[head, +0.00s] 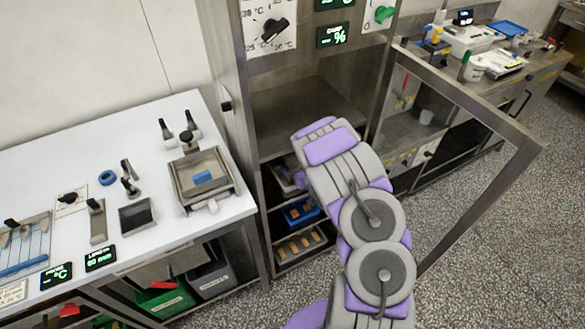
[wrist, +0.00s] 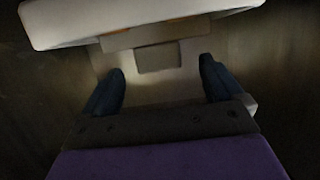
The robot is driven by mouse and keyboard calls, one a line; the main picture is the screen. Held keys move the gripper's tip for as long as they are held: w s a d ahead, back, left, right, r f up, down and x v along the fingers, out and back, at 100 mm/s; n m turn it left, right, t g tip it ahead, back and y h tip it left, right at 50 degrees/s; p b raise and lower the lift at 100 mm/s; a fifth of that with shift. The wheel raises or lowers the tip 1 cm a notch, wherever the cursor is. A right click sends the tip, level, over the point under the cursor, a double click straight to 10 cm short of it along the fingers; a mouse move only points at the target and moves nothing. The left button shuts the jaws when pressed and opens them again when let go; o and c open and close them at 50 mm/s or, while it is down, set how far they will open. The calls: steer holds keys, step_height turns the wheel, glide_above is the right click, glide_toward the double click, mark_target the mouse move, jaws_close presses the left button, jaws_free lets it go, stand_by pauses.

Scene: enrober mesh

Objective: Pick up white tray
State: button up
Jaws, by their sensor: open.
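A white tray (wrist: 70,27) fills the top of the wrist view, its pale rim running across the picture, with a small orange patch showing behind the rim. A grey-beige block-like part (wrist: 158,57) lies below the rim, between the fingertips. My gripper (wrist: 160,82) is open with its two dark fingers apart, and I cannot tell whether they touch anything. In the head view my arm reaches into the tall steel cabinet, and a whitish tray (head: 279,178) shows partly on the upper lower-shelf, left of my arm. My gripper is hidden there behind my arm.
The cabinet (head: 228,110) holds a blue tray (head: 301,214) and a tray with yellowish pieces (head: 299,246) on lower shelves. Its open door frame (head: 520,150) stands right of my arm. A white worktable (head: 85,150) is left. Speckled floor (head: 480,260) is clear at right.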

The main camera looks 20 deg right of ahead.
mark_target(293, 157)
steer(key=shift+w+a, duration=0.3)
steer(key=shift+a, duration=0.2)
steer(key=w, duration=0.1)
steer(key=w+d+f+b, duration=0.1)
steer(key=w, duration=0.1)
steer(key=w+d+b, duration=0.1)
steer(key=shift+w+f, duration=0.2)
steer(key=shift+w, duration=0.1)
steer(key=shift+a, duration=0.15)
steer(key=shift+a+r, duration=0.2)
steer(key=shift+a, duration=0.3)
steer(key=shift+c, duration=0.2)
steer(key=shift+a, duration=0.1)
steer(key=shift+c, duration=0.7)
steer(key=shift+d+f, duration=0.1)
steer(key=shift+d, duration=0.45)
steer(key=c, duration=0.8)
steer(key=shift+a, duration=0.35)
steer(key=c, duration=0.6)
steer(key=shift+c, duration=0.8)
steer(key=shift+d, duration=0.1)
